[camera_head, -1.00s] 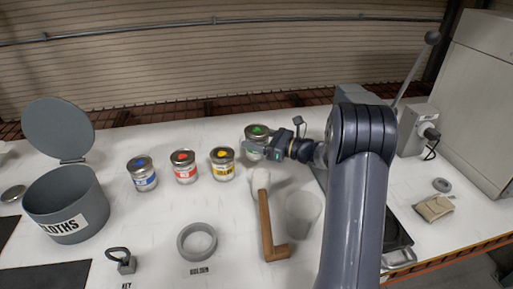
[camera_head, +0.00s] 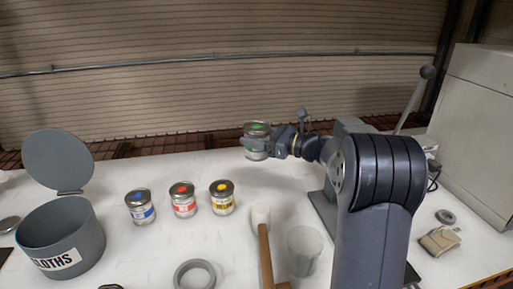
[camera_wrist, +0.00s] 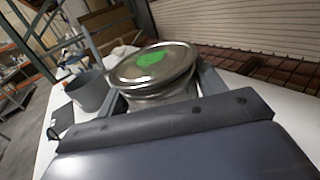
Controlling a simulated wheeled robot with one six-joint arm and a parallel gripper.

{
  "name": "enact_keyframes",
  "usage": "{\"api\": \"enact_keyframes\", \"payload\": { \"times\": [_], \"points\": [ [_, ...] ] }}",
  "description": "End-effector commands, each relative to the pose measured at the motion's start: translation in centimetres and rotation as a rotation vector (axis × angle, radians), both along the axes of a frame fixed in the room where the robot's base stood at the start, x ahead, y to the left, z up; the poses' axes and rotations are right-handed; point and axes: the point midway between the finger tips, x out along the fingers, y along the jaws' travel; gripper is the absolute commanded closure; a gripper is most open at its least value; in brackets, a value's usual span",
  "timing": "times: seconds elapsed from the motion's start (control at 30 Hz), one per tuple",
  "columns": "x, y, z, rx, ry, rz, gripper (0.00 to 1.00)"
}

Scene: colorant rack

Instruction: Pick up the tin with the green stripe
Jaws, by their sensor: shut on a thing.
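The tin with the green stripe (camera_head: 257,146) is held up above the white table in the head view, upright or nearly so. A green spot marks its lid. My gripper (camera_head: 256,141) is shut on it from the right side. In the wrist view the tin (camera_wrist: 152,66) sits between my gripper's fingers (camera_wrist: 157,88), its metal lid and green spot facing up. The lower part of the tin is hidden there by the gripper body.
Tins with blue (camera_head: 140,207), red (camera_head: 183,200) and yellow (camera_head: 222,197) marks stand on the table (camera_head: 120,255). A grey CLOTHS bin (camera_head: 62,245) with its lid open is at left. A wooden-handled mallet (camera_head: 265,250) and a translucent cup (camera_head: 304,252) are in front.

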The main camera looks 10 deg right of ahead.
Motion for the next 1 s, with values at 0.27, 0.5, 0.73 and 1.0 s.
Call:
{"api": "enact_keyframes", "payload": {
  "times": [0.27, 0.5, 0.73, 1.0],
  "points": [
    [0.0, 0.0, 3.3, -0.001, -0.003, -0.001, 0.69],
    [0.0, 0.0, 5.6, -0.001, -0.003, 0.0, 0.69],
    [0.0, 0.0, 7.2, -0.001, -0.003, 0.0, 0.69],
    [0.0, 0.0, 8.2, 0.0, -0.002, 0.0, 0.69]
  ]
}}
